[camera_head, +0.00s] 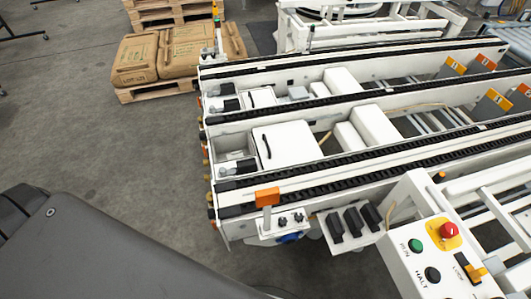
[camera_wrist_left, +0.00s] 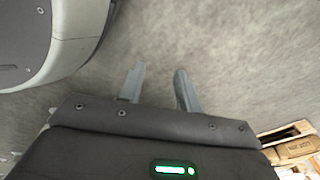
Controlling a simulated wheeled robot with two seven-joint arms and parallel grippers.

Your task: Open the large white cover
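The large white cover (camera_head: 292,142) lies flat and shut between the black conveyor belts in the head view. A black curved handle (camera_head: 265,147) is on its left side. A smaller white cover (camera_head: 262,97), also with a dark handle, sits in the channel behind it. My left gripper (camera_wrist_left: 159,68) shows in the left wrist view, its two grey fingers apart with nothing between them, above bare floor. It is away from the cover and does not show in the head view. My right gripper is in neither view.
A control panel (camera_head: 436,252) with green, black and red buttons stands at the lower right. An orange-topped sensor (camera_head: 267,197) rises from the conveyor's near edge. Brown sacks (camera_head: 182,50) lie on a pallet at the upper left. The floor (camera_head: 110,140) left of the conveyor is clear.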

